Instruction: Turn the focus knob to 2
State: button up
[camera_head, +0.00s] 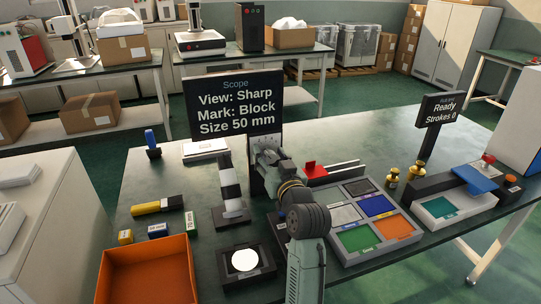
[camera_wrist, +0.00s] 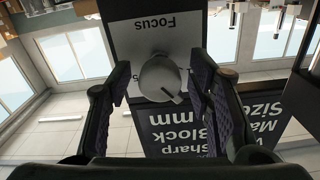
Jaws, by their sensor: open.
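The focus knob (camera_wrist: 158,76) is a round grey knob on a light panel marked "Focus" (camera_wrist: 153,24), shown upside down in the wrist view. A dark pointer line on the knob points to the lower right of that picture. Numbers beside it are mostly hidden by my fingers. My gripper (camera_head: 264,150) is in front of the scope post in the head view. Its open fingers stand on both sides of the knob in the wrist view, with no clear contact. The scope screen (camera_head: 235,103) reads "View: Sharp, Mark: Block, Size 50 mm".
An orange bin (camera_head: 150,270), a black stand with a white disc (camera_head: 245,261) and a grey tray with coloured compartments (camera_head: 338,258) are on the table. Brass weights (camera_head: 391,178) and a press (camera_head: 455,205) stand at the right. A second sign (camera_head: 443,107) reads "Ready, Strokes 0".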

jog(key=shift+c, duration=0.4)
grip_shut()
jog(key=shift+m+p, duration=0.4)
jog(key=shift+m, duration=0.3)
jog(key=shift+o, duration=0.4)
grip_release()
jog(key=v, duration=1.2)
jog(key=shift+o, duration=0.2)
jog(key=shift+r, duration=0.15)
